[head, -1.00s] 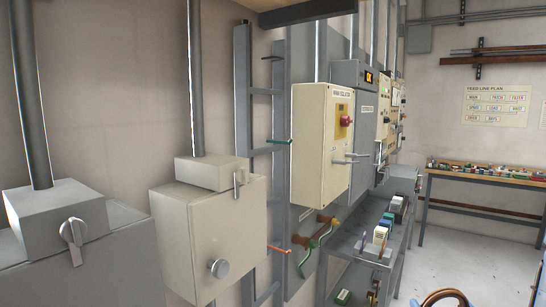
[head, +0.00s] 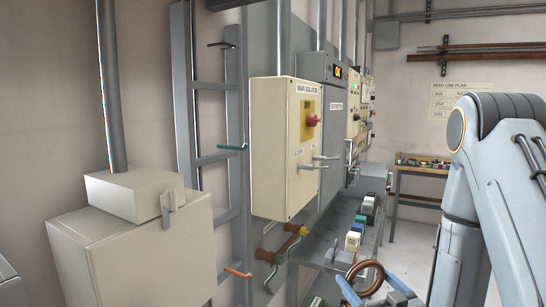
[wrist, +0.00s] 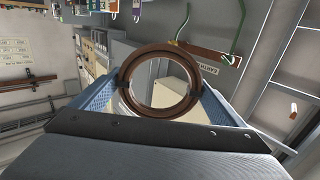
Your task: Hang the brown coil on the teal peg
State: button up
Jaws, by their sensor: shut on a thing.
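The brown coil (head: 366,263) is a ring at the bottom of the head view. My gripper (head: 370,285) has its blue fingers shut on it. In the wrist view the coil (wrist: 124,84) stands face-on between the fingers of my gripper (wrist: 162,88), its hole open. I cannot make out the teal peg in the wrist view.
A black peg (head: 222,44) is above the teal one and an orange peg (head: 238,272) below it. The cream isolator cabinet (head: 275,150) juts out right of the teal peg. A grey box (head: 140,250) stands left.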

jog(key=a+r+n+g+y+p, duration=0.1)
jog(key=a+r+n+g+y, duration=0.15)
jog(key=a+r, duration=0.5)
jog(key=a+r+n+g+y+p, duration=0.1)
jog(key=a+r+n+y, duration=0.3)
jog(key=r, duration=0.6)
jog(key=s+a+r+n+g+y+p, duration=0.2)
jog(key=s+a+r+g, duration=0.1)
jog(key=s+a+r, duration=0.4)
jog(key=s+a+r+n+g+y+p, duration=0.15)
jog(key=a+r+g, duration=0.35)
jog(key=r, duration=0.5)
jog(key=shift+t, duration=0.75)
jog(key=shift+s+f+b+x, duration=0.15)
jog(key=shift+b+x, duration=0.55)
jog(key=shift+x, duration=0.75)
jog(key=shift+s+f+b+x, duration=0.1)
jog(key=shift+b+x, duration=0.55)
jog(key=shift+x, duration=0.85)
jog(key=shift+s+f+b+x, duration=0.15)
jog(key=shift+b+x, duration=0.55)
jog(key=shift+x, duration=0.75)
jog(key=shift+w+a+f, duration=0.25)
jog(key=shift+a, duration=0.45)
jog(key=shift+f, duration=0.1)
jog(key=o, duration=0.9)
